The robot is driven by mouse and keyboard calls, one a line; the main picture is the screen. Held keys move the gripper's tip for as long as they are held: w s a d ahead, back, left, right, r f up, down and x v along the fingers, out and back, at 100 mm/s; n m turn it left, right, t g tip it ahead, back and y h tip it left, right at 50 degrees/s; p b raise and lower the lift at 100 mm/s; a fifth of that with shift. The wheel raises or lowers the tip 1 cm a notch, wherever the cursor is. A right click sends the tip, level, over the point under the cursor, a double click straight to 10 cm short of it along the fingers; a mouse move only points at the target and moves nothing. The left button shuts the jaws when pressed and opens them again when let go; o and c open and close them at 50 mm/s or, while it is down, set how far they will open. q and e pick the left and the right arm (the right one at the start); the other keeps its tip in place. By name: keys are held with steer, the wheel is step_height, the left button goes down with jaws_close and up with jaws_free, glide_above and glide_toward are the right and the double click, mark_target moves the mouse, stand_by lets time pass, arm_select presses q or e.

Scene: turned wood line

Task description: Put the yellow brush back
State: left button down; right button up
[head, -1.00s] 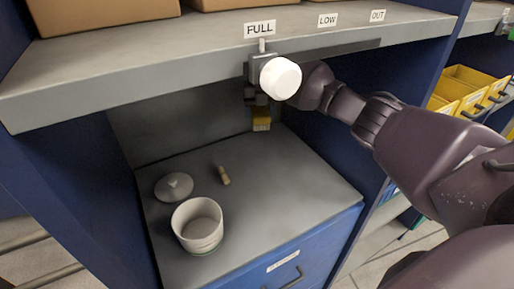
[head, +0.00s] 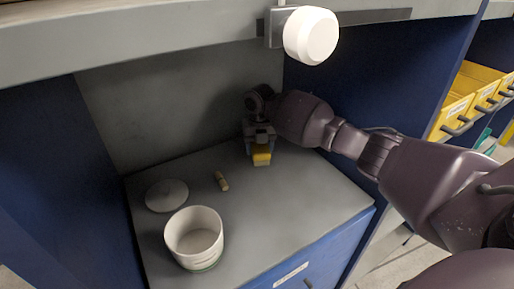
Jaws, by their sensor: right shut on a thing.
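The yellow brush (head: 261,157) is in my right gripper (head: 259,145), low over the back right part of the grey bench top (head: 265,208). The gripper is shut on it from above, and its jaws hide the upper part. I cannot tell whether the brush touches the surface. My left gripper is not in view.
A white open pot (head: 194,238) stands at the front left, with a round lid (head: 167,195) behind it. A small wooden piece (head: 221,181) lies near the middle. A white knob (head: 311,35) hangs at the shelf edge above. Yellow bins (head: 470,100) stand at the right.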

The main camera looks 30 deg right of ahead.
steer(key=shift+r, duration=0.15)
steer(key=o, duration=0.9)
step_height(320, 180, up, 8)
steer(key=p, duration=0.3)
steer(key=shift+f, duration=0.25)
arm_select(q)
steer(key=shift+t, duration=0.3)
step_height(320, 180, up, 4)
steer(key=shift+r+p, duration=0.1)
steer(key=shift+p, duration=0.85)
arm_select(e)
step_height(320, 180, up, 4)
steer(key=shift+r, duration=0.25)
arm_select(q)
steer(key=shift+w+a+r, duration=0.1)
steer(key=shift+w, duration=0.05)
